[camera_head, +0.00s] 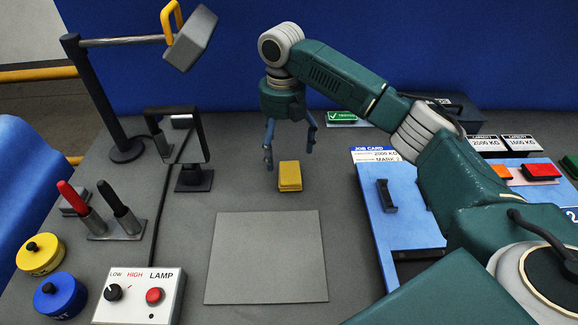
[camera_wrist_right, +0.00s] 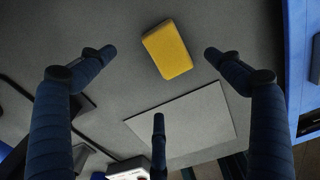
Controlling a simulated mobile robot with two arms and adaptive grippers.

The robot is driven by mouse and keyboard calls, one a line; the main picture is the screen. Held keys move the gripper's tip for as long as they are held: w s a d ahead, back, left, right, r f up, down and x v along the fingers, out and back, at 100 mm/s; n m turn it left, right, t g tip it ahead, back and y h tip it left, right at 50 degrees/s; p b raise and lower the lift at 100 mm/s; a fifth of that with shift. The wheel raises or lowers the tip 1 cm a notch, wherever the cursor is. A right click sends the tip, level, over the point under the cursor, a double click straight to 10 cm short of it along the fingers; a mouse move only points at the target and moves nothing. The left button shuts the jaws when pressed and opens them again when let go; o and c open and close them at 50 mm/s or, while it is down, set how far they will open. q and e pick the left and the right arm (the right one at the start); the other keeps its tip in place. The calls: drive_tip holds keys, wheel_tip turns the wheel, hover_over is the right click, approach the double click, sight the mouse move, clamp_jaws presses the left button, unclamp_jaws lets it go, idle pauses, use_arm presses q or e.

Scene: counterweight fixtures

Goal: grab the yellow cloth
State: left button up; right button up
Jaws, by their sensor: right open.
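The yellow cloth (camera_head: 290,176) is a small folded block lying on the grey table, just beyond the grey mat. It also shows in the right wrist view (camera_wrist_right: 167,50), at the top middle. My right gripper (camera_head: 287,150) hangs over the table just behind the cloth, pointing down. Its blue fingers are spread and empty. In the right wrist view the fingers (camera_wrist_right: 158,52) stand apart, with the cloth seen between the two upper fingertips and no contact visible. My left gripper is not in view.
The bare grey mat (camera_head: 265,282) lies in front of the cloth. A black-framed stand (camera_head: 195,179) and a lamp control box (camera_head: 138,296) are at left. A blue job-card board (camera_head: 410,228) is at right, under my right arm. Table around the cloth is clear.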

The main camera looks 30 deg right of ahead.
sight(285, 172)
drive_tip(key=shift+s+f, duration=0.15)
drive_tip(key=shift+f, duration=0.45)
drive_tip(key=shift+s+f, duration=0.15)
drive_tip(key=shift+f, duration=0.45)
drive_tip(key=shift+a+f, duration=0.1)
drive_tip(key=shift+f, duration=0.25)
drive_tip(key=f, duration=0.1)
drive_tip(key=f+p, duration=0.1)
drive_tip(key=f, duration=0.1)
drive_tip(key=f+p, duration=0.1)
drive_tip(key=f, duration=0.1)
drive_tip(key=shift+w+d, duration=0.1)
drive_tip(key=shift+d, duration=0.15)
drive_tip(key=shift+f, duration=0.25)
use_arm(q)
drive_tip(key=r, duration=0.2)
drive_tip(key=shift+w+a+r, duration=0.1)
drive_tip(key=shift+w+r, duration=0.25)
use_arm(e)
drive_tip(key=shift+f, duration=0.1)
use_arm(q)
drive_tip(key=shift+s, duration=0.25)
use_arm(e)
drive_tip(key=c, duration=1.2)
